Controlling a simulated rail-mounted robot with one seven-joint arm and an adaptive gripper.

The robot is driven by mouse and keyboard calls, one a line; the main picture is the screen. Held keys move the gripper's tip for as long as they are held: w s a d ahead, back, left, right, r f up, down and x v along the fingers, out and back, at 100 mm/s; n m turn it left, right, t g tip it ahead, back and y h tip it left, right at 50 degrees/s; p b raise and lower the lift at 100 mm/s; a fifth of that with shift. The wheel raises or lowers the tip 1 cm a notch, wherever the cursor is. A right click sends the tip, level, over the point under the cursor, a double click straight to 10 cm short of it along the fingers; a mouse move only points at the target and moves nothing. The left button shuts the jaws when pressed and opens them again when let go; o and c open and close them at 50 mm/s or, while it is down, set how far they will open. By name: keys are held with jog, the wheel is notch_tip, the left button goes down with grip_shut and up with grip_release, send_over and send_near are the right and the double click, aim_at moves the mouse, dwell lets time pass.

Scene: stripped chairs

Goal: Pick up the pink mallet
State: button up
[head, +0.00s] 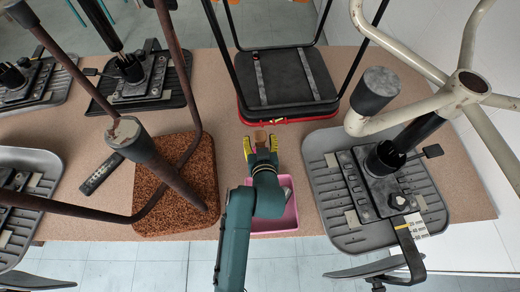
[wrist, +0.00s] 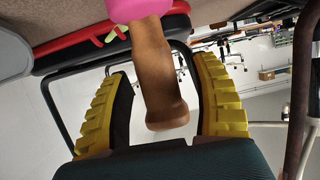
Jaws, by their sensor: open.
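The mallet shows in the wrist view with a pink head (wrist: 138,10) at the top edge, partly cut off. Its brown wooden handle (wrist: 160,85) points down from the head, between my fingers. My gripper (wrist: 164,68) is open, with one yellow ridged finger on each side of the handle and a visible gap on both sides. In the head view my gripper (head: 261,147) is over the middle of the table, and a small brown part of the mallet handle (head: 260,135) shows between the fingertips. I cannot make out the pink head there.
A pink tray (head: 293,217) lies under my wrist, partly hidden. A dark upturned chair with a red-edged seat (head: 290,80) stands just beyond the gripper. A brown cork-like seat (head: 190,150) is left, a grey chair (head: 345,225) right. A dark remote-like object (head: 101,173) lies far left.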

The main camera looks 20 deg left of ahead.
grip_shut()
dwell(0.4)
notch_tip(320, 180, up, 10)
jog(key=p, duration=0.2)
jog(key=shift+r+p, duration=0.15)
jog(key=shift+p, duration=0.2)
jog(key=c, duration=0.9)
grip_release()
grip_shut()
